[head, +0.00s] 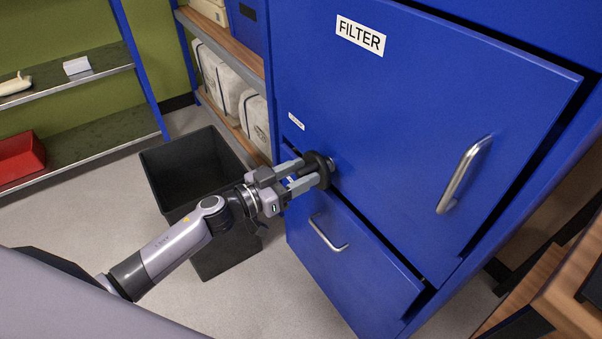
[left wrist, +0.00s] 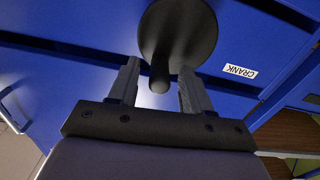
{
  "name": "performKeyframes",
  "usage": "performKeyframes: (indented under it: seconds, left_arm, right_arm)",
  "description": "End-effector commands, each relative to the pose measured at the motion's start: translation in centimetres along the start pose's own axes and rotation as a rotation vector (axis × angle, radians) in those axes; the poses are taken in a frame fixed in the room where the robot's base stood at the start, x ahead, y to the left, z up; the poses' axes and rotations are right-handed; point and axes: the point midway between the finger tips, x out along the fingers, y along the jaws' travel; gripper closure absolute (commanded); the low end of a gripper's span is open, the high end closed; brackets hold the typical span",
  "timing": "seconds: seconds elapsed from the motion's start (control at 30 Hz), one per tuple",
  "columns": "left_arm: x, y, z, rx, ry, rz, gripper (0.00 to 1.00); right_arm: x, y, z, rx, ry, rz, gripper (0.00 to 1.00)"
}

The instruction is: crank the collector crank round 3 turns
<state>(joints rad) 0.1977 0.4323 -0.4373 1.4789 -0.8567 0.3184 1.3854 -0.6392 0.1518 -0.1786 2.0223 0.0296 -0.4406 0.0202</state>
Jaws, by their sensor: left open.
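In the left wrist view the disc (left wrist: 178,28) has a short dark handle (left wrist: 160,78) sticking out toward me. My left gripper (head: 306,177) is at the crank with its fingers pointing at the cabinet. In the left wrist view the gripper (left wrist: 159,68) is open, one finger on each side of the handle, with gaps visible. A white CRANK label (left wrist: 240,71) is beside the disc. My right gripper is not in view.
The blue FILTER door (head: 420,110) has a metal handle (head: 464,174). A drawer with a bar handle (head: 328,236) lies below the crank. A black bin (head: 170,190) stands on the floor under my left arm. Shelves (head: 80,145) line the left, and a wooden piece (head: 560,290) is at lower right.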

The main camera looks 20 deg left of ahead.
Motion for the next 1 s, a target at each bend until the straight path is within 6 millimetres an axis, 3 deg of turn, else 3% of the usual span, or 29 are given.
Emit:
performKeyframes:
  seconds: [0.33, 0.47, 0.5, 1.0]
  left_arm:
    - [0.46, 0.04, 0.00, 0.001, 0.000, 0.000, 0.51]
    - [0.44, 0.04, 0.00, 0.001, 0.000, 0.001, 0.94]
    - [0.44, 0.04, 0.00, 0.001, 0.000, 0.001, 1.00]
    - [0.42, 0.35, 0.18, 0.108, -0.001, 0.001, 1.00]
  right_arm:
    - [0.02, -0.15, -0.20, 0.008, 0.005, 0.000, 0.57]
    - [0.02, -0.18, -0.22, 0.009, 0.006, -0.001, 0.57]
    - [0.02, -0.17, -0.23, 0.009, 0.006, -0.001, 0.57]
    - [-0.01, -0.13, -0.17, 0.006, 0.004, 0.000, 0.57]
